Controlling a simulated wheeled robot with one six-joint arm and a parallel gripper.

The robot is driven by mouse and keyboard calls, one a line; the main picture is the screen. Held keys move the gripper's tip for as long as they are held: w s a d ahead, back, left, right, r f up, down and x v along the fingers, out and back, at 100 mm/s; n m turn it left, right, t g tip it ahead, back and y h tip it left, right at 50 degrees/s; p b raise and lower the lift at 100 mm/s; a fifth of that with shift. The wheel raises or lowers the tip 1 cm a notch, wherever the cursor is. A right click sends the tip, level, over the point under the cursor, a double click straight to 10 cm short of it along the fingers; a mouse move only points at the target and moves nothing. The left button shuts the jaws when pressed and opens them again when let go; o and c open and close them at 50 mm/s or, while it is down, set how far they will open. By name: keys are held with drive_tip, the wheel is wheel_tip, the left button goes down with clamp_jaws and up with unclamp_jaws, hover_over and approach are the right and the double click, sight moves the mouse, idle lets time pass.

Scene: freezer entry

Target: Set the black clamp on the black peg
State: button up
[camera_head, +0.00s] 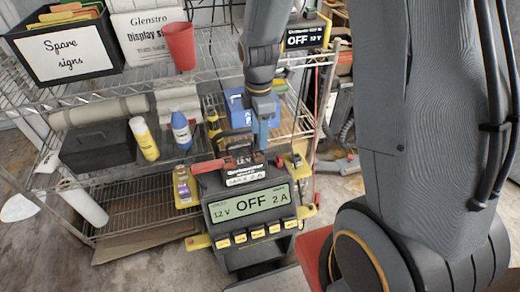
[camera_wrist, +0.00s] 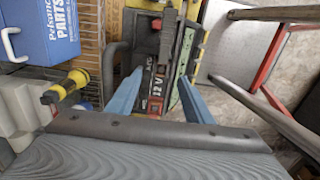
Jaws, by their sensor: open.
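The battery charger (camera_head: 250,203), with a grey body and a display reading OFF, stands below my gripper (camera_head: 262,135). A red clamp (camera_head: 212,164) lies across its top at the left. A dark clamp shape, seemingly the black clamp (camera_wrist: 168,42), lies along the charger top in the wrist view, close to red parts. My gripper's two blue fingers (camera_wrist: 158,92) are apart, one on each side of the charger's top, with clamp parts visible between and beyond them. I cannot tell whether they touch anything. The black peg cannot be made out clearly; the fingers and clamps crowd that area.
A wire shelf (camera_head: 110,178) behind holds a black case (camera_head: 97,147), several bottles and a blue box (camera_head: 236,103). A red-framed cart (camera_wrist: 240,45) is right of the charger in the wrist view.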

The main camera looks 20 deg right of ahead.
sight(262, 152)
drive_tip(key=shift+s+d+f+p, duration=0.1)
drive_tip(key=shift+d+f+p, duration=0.05)
drive_tip(key=shift+f, duration=1.05)
drive_tip(key=shift+d+f+p, duration=0.15)
drive_tip(key=shift+f+p, duration=0.05)
drive_tip(key=shift+f, duration=1.05)
drive_tip(key=shift+s+d+f+p, duration=0.1)
drive_tip(key=shift+d+f+p, duration=0.05)
drive_tip(key=shift+f, duration=1.05)
clamp_jaws()
